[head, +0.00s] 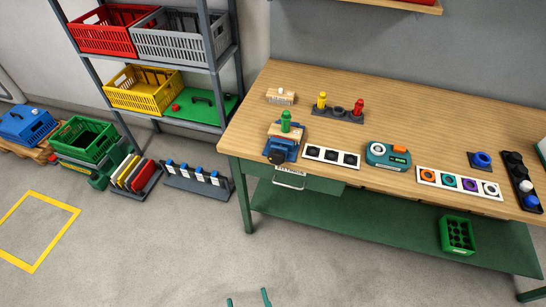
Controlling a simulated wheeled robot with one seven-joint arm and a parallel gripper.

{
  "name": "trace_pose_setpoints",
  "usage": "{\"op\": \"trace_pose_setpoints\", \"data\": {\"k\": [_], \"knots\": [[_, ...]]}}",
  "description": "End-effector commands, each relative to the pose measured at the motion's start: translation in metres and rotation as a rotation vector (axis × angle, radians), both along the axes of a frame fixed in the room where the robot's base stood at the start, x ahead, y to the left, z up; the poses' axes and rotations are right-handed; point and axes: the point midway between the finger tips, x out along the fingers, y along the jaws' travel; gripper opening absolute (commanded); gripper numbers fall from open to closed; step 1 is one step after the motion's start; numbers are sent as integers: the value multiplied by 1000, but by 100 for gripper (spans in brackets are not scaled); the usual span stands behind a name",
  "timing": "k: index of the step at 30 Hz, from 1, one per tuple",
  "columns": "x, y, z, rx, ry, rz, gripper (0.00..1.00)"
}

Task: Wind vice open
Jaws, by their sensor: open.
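The blue vice (290,153) sits at the front left edge of the wooden workbench. A dark round knob or handle (275,158) is at its front, facing the room. A green peg-like part (286,124) stands upright at the vice's jaws, with a light wooden-coloured piece around its foot. I cannot tell how tightly the jaws hold it. Only the two teal fingertips of my gripper (248,299) show at the bottom edge. They are spread apart and empty, over the floor, well in front of the bench and away from the vice.
The workbench (400,98) also holds a peg rack (338,115), a white three-hole strip (331,157), a teal device (388,156) and a ring strip (459,184). A drawer (300,179) sits under the vice. A crate shelf stands left. The floor in front is clear.

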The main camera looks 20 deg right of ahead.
Motion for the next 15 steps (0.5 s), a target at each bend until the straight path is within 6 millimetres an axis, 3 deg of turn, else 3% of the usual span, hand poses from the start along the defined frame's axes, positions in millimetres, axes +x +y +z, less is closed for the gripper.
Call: {"op": "trace_pose_setpoints", "data": {"k": [1, 7, 15], "knots": [[17, -1, -6, -8, -5, -8, 63], [78, -13, -24, -44, -1, -68, 63], [165, -49, -21, -93, -33, -218, 63]]}}
